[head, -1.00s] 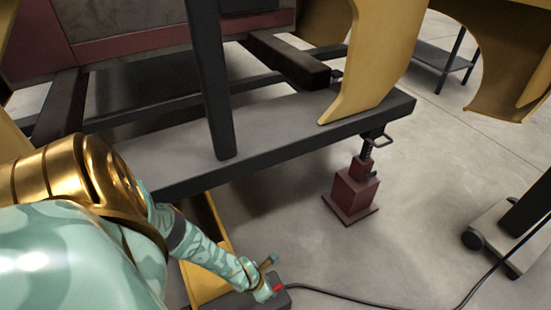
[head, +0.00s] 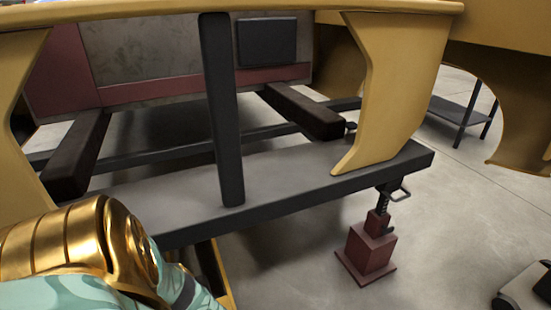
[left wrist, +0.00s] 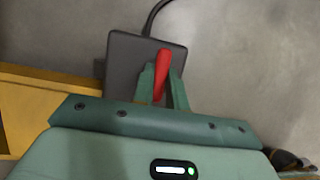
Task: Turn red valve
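The red valve handle (left wrist: 162,72) shows in the left wrist view as a slim red lever in front of a dark grey box (left wrist: 125,62). My left gripper (left wrist: 161,84) has its two green fingers on either side of the lever, which lies between them at a slight tilt. Little or no gap shows between lever and fingers, and I cannot tell whether they press on it. In the head view my left arm covers the lower left, and its gripper and the valve are out of the picture. My right gripper is in no view.
A grey platform (head: 290,175) on a dark frame spans the head view, with a dark post (head: 222,110) and yellow panels (head: 395,85). A maroon jack stand (head: 370,248) supports its right end. A cable (left wrist: 152,14) leaves the grey box. The floor at right is mostly clear.

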